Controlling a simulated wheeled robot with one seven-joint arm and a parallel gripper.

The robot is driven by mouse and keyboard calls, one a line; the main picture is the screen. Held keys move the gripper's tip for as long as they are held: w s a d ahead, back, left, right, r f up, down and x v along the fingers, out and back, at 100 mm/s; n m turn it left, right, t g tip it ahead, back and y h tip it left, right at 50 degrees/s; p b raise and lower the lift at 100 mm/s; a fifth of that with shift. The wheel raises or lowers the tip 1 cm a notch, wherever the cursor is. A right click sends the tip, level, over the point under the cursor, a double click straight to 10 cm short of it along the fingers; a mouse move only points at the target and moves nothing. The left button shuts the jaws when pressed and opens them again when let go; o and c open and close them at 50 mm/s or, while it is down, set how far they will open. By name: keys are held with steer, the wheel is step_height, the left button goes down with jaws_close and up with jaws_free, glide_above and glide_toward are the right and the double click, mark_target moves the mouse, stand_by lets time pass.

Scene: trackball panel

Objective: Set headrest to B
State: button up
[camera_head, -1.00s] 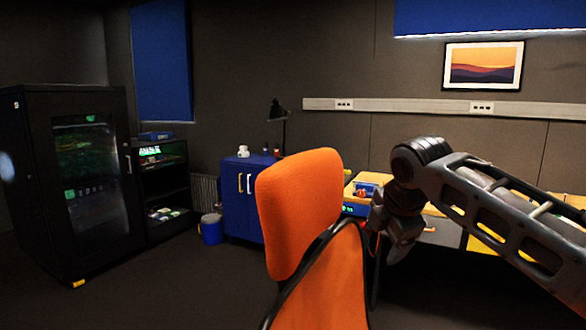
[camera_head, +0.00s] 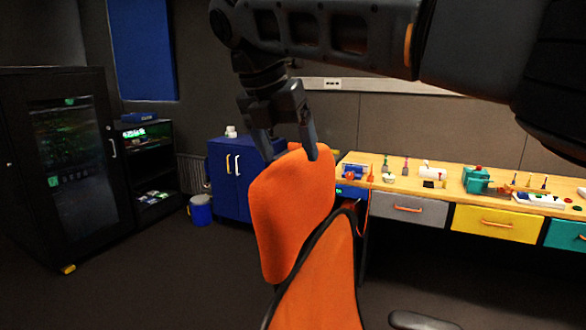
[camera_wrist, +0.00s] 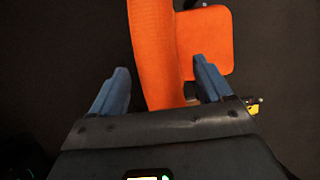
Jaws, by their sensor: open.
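The orange headrest (camera_head: 290,215) tops an orange chair whose backrest (camera_head: 318,285) shows below it in the head view. My gripper (camera_head: 291,158) is at the headrest's top edge, with its fingers pointing down and apart. In the wrist view the headrest (camera_wrist: 153,50) runs between the open fingers of my gripper (camera_wrist: 165,85), with gaps on both sides. I cannot tell whether a finger touches it. The chair's seat (camera_wrist: 207,40) shows beyond it, lower down. No mark for B can be made out.
A workbench (camera_head: 455,180) with drawers and small tools stands at the right. A blue cabinet (camera_head: 232,185), a blue bin (camera_head: 201,211) and a black glass-door cabinet (camera_head: 65,160) stand at the left. A chair armrest (camera_head: 420,321) shows at the bottom. Floor at the left is clear.

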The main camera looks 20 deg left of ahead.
mark_target(294, 157)
steer(key=shift+p+x, duration=0.5)
steer(key=shift+x, duration=2.55)
steer(key=c, duration=1.4)
steer(key=shift+a+r, duration=0.2)
steer(key=shift+r, duration=1.4)
steer(key=o, duration=1.4)
steer(key=shift+b+v, duration=0.55)
steer(key=shift+v, duration=3.25)
